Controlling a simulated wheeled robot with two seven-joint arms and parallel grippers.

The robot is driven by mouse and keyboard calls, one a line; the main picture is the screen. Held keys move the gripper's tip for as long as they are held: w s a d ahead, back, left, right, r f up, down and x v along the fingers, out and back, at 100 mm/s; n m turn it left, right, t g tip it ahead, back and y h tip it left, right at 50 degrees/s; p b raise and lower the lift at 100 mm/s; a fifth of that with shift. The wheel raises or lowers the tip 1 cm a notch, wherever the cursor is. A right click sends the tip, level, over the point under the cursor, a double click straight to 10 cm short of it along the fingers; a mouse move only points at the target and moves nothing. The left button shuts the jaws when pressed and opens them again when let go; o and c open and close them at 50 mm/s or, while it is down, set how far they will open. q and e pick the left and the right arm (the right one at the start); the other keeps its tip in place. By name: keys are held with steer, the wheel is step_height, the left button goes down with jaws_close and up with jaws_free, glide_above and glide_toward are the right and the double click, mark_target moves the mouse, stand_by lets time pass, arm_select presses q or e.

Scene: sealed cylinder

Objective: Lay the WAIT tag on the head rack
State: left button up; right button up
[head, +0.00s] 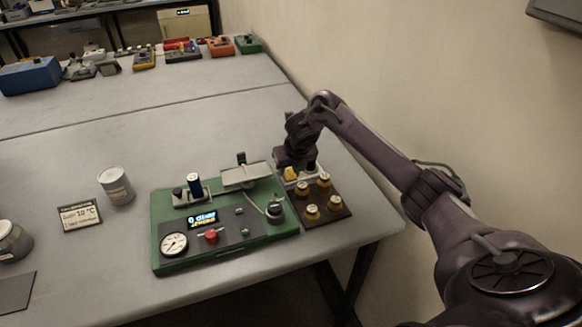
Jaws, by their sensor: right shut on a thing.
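My right gripper (294,165) points down at the back left corner of the head rack (340,207), a dark brown board. Several brass heads with pale tops stand on the rack. The gripper is shut on a small yellow piece, which looks like the WAIT tag (291,174); no lettering can be read on it. The fingers partly hide the piece, and I cannot tell whether it touches the rack. My left gripper is not in view.
A green apparatus (165,221) with a gauge, display and red knob stands left of the rack. The wall is close on the right.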

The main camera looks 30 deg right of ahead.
mark_target(293, 177)
steer(key=o, duration=0.7)
steer(key=shift+c, duration=0.2)
steer(key=p+v, duration=0.1)
steer(key=v, duration=0.3)
steer(key=shift+r, duration=0.35)
steer(key=p+v, duration=0.4)
steer(key=v, duration=0.3)
steer(key=shift+s, duration=0.3)
steer(key=shift+a, duration=0.1)
